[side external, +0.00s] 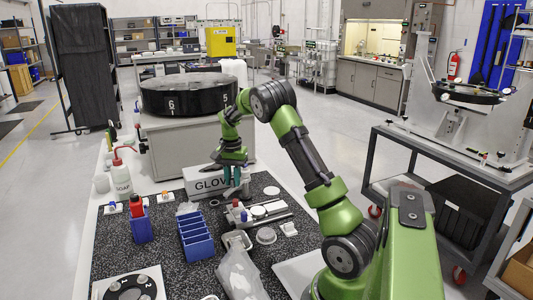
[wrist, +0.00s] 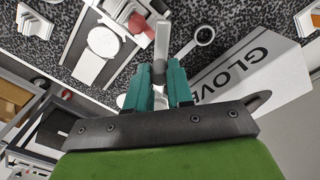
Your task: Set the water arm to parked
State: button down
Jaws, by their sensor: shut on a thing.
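My gripper (side external: 236,190) points down over the dark speckled mat, in front of the glove box. In the wrist view, its two teal fingers (wrist: 161,78) are closed around the near end of a slim light grey bar (wrist: 162,42). The bar looks like the water arm, though no label shows. It runs away from the fingers beside a red part (wrist: 138,22). A grey fixture plate with a white disc (wrist: 103,42) lies to the left of the fingers; its white disc (side external: 258,211) also shows in the side view. The fingers partly hide the bar's held end.
The glove box (side external: 208,182) stands close behind my gripper and shows at right in the wrist view (wrist: 255,75). Blue bins (side external: 196,238) stand left of the fixture. A clear bag (side external: 238,275) lies in front.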

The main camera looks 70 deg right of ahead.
jog(key=shift+w+d+r+m, duration=0.1)
jog(key=shift+w+d+m, duration=0.25)
jog(key=shift+w+m, duration=0.65)
jog(key=shift+w+d+f+m, duration=0.1)
jog(key=shift+w+d+m, duration=0.3)
jog(key=shift+m, duration=1.15)
jog(key=shift+w+d+r+m, duration=0.1)
jog(key=shift+w+d+m, duration=0.2)
jog(key=shift+w+m, duration=0.7)
jog(key=shift+s+m, duration=0.2)
jog(key=shift+m, duration=0.15)
jog(key=c, duration=1)
grip_release()
notch_tip(320, 180, up, 17)
